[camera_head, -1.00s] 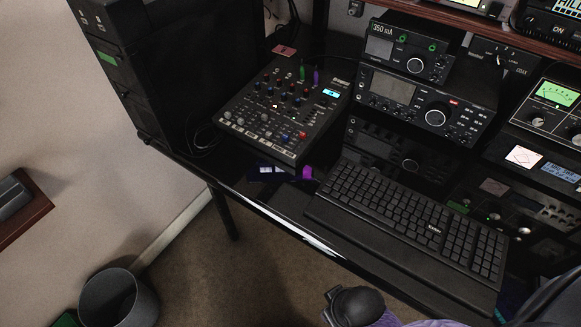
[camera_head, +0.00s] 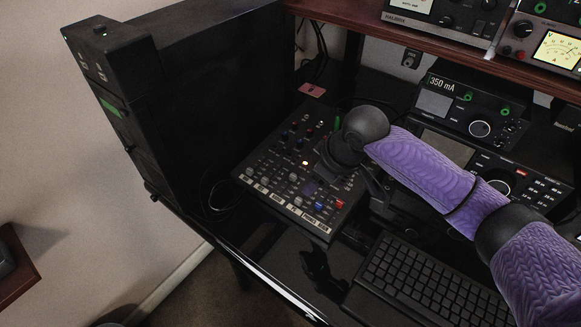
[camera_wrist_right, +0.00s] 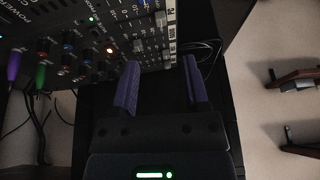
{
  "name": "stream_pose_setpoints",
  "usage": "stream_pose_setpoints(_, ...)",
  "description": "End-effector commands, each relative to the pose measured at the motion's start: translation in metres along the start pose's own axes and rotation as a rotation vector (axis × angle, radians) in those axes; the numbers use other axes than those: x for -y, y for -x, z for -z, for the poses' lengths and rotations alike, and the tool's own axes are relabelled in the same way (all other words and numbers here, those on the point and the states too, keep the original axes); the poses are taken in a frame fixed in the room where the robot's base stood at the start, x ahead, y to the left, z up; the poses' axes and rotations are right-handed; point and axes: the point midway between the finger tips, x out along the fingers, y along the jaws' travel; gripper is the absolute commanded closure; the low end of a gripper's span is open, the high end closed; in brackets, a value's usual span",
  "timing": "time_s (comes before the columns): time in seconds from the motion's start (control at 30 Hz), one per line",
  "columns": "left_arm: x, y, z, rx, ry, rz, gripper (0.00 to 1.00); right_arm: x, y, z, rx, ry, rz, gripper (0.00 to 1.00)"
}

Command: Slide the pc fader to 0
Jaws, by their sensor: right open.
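The black mixer (camera_head: 285,180) lies on the desk, with rows of knobs and a strip of white labels along its front edge. It also shows in the right wrist view (camera_wrist_right: 105,28) at the upper left. A "PC" label (camera_wrist_right: 172,5) shows at the top of that view; I cannot clearly make out its fader's setting. My right gripper (camera_head: 374,190) is at the mixer's right side, its fingers largely hidden in the head view. In the wrist view my right gripper (camera_wrist_right: 162,76) is open, with nothing between its two purple fingers. My left gripper is out of view.
A keyboard (camera_head: 415,285) lies at the right front. Purple and green plugs (camera_wrist_right: 27,70) stick up from the mixer's rear.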

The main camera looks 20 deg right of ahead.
Motion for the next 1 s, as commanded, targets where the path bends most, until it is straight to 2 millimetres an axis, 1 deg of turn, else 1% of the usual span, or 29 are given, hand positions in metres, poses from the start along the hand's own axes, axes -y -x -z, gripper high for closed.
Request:
stream_pose_setpoints(0.07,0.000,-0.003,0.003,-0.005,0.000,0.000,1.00,-0.004,-0.003,0.001,0.000,-0.005,-0.001,0.41)
stream_pose_setpoints(0.13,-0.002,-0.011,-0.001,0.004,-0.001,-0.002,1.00,-0.004,-0.016,0.000,0.001,-0.006,0.001,0.41)
stream_pose_setpoints(0.17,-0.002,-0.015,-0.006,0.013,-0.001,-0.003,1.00,-0.003,-0.024,0.000,0.001,-0.006,0.001,0.41)
stream_pose_setpoints(0.3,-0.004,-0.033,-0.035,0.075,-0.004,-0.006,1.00,-0.003,-0.061,-0.002,0.002,-0.006,0.002,0.41)
stream_pose_setpoints(0.37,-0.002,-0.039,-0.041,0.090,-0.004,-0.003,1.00,-0.003,-0.074,-0.001,0.002,-0.005,0.001,0.41)
stream_pose_setpoints(0.43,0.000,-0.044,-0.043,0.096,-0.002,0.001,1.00,-0.003,-0.086,-0.001,0.000,-0.006,0.001,0.41)
stream_pose_setpoints(0.5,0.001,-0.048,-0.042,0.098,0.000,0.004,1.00,-0.003,-0.094,0.000,0.001,-0.005,0.000,0.41)
stream_pose_setpoints(0.57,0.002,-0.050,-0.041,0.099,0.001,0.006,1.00,-0.003,-0.097,0.000,0.000,-0.004,-0.001,0.41)
stream_pose_setpoints(0.83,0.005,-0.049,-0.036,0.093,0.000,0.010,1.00,-0.003,-0.097,0.002,-0.002,-0.003,-0.003,0.41)
stream_pose_setpoints(0.87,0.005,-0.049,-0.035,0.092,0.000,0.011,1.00,-0.003,-0.097,0.002,-0.002,-0.003,-0.003,0.48)
stream_pose_setpoints(0.9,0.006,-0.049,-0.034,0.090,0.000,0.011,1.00,-0.003,-0.097,0.002,-0.002,-0.003,-0.002,0.56)
stream_pose_setpoints(0.97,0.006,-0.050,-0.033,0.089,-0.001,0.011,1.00,-0.003,-0.097,0.002,-0.002,-0.003,-0.002,0.69)
stream_pose_setpoints(1.0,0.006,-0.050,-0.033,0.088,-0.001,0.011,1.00,-0.003,-0.097,0.002,-0.002,-0.003,-0.002,0.77)
